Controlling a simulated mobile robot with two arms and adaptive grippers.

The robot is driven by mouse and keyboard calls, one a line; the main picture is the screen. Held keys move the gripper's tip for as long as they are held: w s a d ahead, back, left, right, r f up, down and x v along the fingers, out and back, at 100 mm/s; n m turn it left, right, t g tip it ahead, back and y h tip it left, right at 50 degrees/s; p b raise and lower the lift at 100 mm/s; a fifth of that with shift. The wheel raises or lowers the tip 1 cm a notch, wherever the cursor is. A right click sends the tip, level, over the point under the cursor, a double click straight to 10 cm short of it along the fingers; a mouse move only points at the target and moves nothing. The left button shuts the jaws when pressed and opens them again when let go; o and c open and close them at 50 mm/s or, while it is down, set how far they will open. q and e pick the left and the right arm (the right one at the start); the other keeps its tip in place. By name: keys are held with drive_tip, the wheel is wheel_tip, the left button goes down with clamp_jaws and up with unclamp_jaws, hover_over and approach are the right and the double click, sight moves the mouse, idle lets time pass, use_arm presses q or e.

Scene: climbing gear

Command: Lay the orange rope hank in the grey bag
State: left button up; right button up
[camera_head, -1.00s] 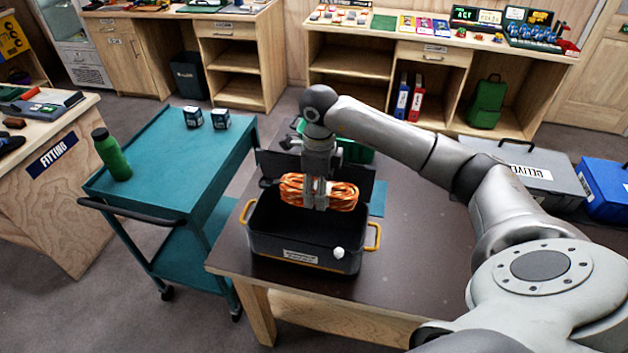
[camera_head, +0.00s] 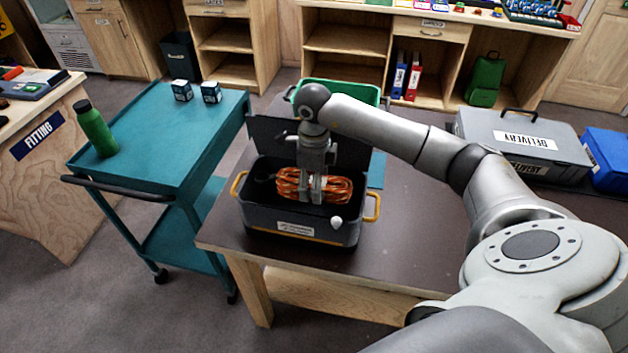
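The orange rope hank (camera_head: 333,188) is in my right gripper (camera_head: 312,190), whose fingers close around its middle. The grey bag (camera_head: 270,212) is an open box-like bag with yellow handles and a raised dark lid behind, on the dark table. The gripper and hank are inside the bag's opening, with the hank's lower edge near or below the front rim. I cannot tell whether the hank touches the bag's floor. A small white knob-like thing (camera_head: 336,222) shows at the front rim. My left gripper is out of view.
A teal trolley (camera_head: 150,130) with a green bottle (camera_head: 95,129) and two small boxes stands left of the table (camera_head: 410,240). A green crate (camera_head: 350,91) is behind the bag. A grey delivery case (camera_head: 525,145) and a blue case (camera_head: 606,158) lie at right.

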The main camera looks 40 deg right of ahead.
drive_tip(key=shift+f+b, duration=3.6)
drive_tip(key=shift+f, duration=1.3)
drive_tip(key=o, duration=1.3)
drive_tip(key=shift+r, duration=0.1)
wheel_tip(320, 180, up, 12)
drive_tip(key=shift+f, duration=0.1)
